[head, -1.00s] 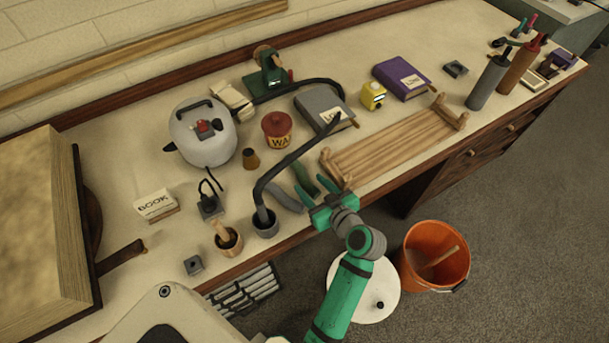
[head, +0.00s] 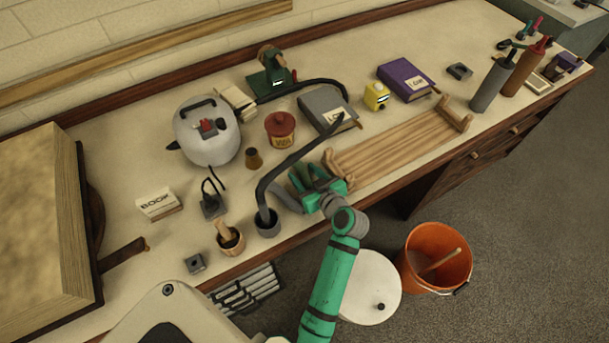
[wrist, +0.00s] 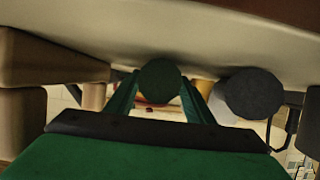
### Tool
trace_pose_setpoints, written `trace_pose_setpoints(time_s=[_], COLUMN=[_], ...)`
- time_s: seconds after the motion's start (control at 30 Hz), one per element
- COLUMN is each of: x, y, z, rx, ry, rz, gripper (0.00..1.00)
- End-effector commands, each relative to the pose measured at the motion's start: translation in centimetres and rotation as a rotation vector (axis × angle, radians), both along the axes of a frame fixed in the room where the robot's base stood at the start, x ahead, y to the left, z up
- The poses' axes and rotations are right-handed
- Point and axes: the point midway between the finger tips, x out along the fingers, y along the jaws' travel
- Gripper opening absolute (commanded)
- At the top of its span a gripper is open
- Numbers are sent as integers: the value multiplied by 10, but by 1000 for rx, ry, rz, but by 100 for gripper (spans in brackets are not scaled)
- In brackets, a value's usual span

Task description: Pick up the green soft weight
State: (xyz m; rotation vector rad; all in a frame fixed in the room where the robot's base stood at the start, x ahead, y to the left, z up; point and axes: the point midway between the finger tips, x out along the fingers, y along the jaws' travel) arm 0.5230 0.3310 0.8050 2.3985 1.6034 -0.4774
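The green soft weight shows in the wrist view as a dark green round end (wrist: 160,82) between my two fingers. In the head view it lies near the table's front edge, left of the wooden rack, and my gripper (head: 311,177) mostly hides it. My fingers are open, one on each side of the weight, low over the table. I see no clear sign that they are pressed on it. A grey soft weight (wrist: 254,93) lies right beside it in the wrist view. In the head view this grey weight (head: 287,199) lies left of my gripper.
The slatted wooden rack (head: 395,145) stands just right of my gripper. A dark pot (head: 267,224) with a curved black hose (head: 272,178) is on the left. A grey book (head: 326,108) lies behind. An orange bucket (head: 436,258) stands on the floor below.

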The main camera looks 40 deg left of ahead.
Motion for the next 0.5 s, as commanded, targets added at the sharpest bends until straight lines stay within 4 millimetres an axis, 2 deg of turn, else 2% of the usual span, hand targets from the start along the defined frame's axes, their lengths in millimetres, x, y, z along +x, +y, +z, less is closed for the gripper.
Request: trace_pose_setpoints(time_s=[0.03,0.17,0.2,0.5], x=[0,0,0,0], y=[0,0,0,0], z=[0,0,0,5], rx=[0,0,0,2], ry=[0,0,0,-3], rz=[0,0,0,0], gripper=[36,5,0,0])
